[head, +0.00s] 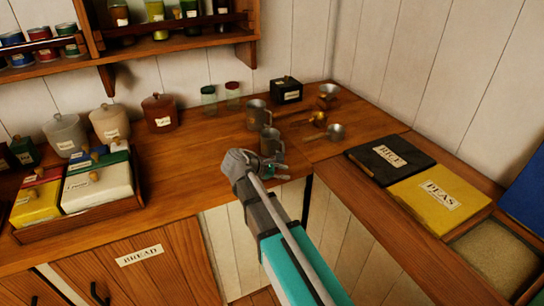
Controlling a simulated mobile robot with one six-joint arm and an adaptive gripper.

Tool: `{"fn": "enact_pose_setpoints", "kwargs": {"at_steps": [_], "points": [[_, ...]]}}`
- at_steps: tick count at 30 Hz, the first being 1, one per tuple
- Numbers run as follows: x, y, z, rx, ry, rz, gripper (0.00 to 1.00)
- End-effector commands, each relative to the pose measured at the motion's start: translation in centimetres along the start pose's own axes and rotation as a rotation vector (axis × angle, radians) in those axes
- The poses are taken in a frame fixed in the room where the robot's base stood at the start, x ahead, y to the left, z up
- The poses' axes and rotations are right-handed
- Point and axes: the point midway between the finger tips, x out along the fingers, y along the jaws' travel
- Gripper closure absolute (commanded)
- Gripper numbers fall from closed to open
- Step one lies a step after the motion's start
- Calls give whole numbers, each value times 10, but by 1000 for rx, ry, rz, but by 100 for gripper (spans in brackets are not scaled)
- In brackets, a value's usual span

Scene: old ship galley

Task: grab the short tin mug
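Two grey tin mugs stand on the wooden counter near its inner corner. One mug (257,114) is farther back. The other mug (271,142) is nearer, just beyond my gripper. I cannot tell for sure which of them is the short one. My gripper (279,170) is low at the counter's front edge, in front of the nearer mug, and partly covers the mug's lower part. The fingers are small and partly hidden by my wrist, so their opening and any contact with the mug cannot be made out.
Metal ladles (328,132) lie to the right of the mugs. A black box (286,90) and small jars (232,95) stand behind. Black RICE (390,158) and yellow PEAS (437,200) lids are on the right counter. A tray of canisters (118,200) is at left.

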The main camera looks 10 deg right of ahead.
Motion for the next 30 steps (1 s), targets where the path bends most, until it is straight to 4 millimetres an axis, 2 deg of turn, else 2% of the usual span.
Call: {"fn": "enact_pose_setpoints", "kwargs": {"at_steps": [1,6,12,19,30], "points": [[0,6,-20,-61,-38,42,68],[-18,29,-46,-275,-195,163,68],[-44,49,-69,-460,-359,251,68],[-63,59,-80,-561,-460,290,68],[-68,61,-80,-578,-479,296,68]]}}
